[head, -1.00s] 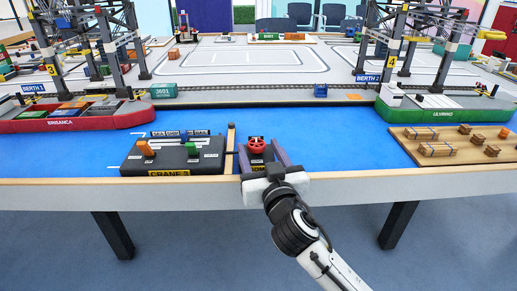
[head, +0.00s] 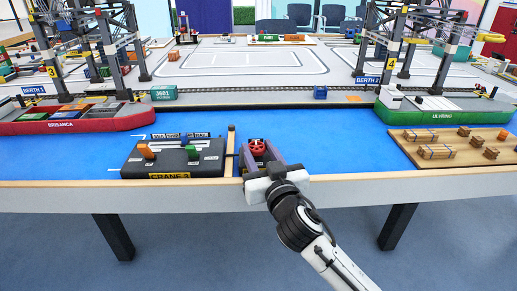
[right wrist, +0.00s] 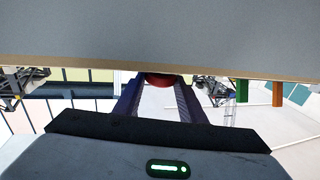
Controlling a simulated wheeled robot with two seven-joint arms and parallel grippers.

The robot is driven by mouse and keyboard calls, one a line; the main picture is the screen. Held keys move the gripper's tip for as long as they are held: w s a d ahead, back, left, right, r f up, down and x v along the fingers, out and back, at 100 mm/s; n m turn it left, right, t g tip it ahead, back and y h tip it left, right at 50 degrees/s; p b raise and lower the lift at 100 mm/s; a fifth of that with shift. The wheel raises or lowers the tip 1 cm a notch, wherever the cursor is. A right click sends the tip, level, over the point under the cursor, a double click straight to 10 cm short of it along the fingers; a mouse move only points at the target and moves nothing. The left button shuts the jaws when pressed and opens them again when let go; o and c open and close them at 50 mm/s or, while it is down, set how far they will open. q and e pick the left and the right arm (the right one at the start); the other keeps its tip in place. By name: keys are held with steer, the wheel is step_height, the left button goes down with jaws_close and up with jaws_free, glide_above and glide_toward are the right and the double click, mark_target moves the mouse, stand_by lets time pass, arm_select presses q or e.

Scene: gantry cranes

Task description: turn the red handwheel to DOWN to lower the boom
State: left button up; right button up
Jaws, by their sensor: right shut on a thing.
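The red handwheel (head: 257,146) stands upright near the front edge of the table, right of the black CRANE 3 console (head: 172,158). My right gripper (head: 258,151) is shut on the handwheel, with a dark purple finger on each side of it. Its lower part is hidden by my gripper. In the right wrist view the handwheel's red edge (right wrist: 160,79) shows between the two fingers. I cannot read a DOWN mark or the wheel's turn angle. My left gripper is not in view.
A wooden board with crates (head: 447,155) lies to the right. The blue water surface (head: 330,135) between is clear. Ships and gantry cranes stand behind.

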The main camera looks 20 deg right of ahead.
steer(key=y+p, duration=0.1)
steer(key=n+y+p, duration=0.1)
steer(key=n+y, duration=0.1)
steer(key=shift+d+r+p, duration=0.3)
steer(key=shift+p, duration=0.1)
steer(key=y+p, duration=0.1)
steer(key=n+y+p, duration=0.1)
steer(key=n+g+y+p, duration=0.1)
steer(key=shift+w+d, duration=0.1)
steer(key=shift+d, duration=0.15)
steer(key=shift+w+d+f+n+g+y+p, duration=0.1)
steer(key=shift+n+g+y+p, duration=0.25)
steer(key=shift+n+y, duration=0.4)
steer(key=shift+d+n+g+y+p, duration=0.1)
steer(key=shift+n+g+y+p, duration=0.3)
steer(key=shift+y, duration=0.65)
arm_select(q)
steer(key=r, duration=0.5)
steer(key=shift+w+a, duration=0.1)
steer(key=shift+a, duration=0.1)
arm_select(e)
steer(key=shift+n+g+y, duration=0.25)
steer(key=shift+n+y, duration=0.1)
steer(key=shift+y, duration=0.05)
steer(key=shift+f, duration=0.1)
steer(key=shift+a, duration=0.1)
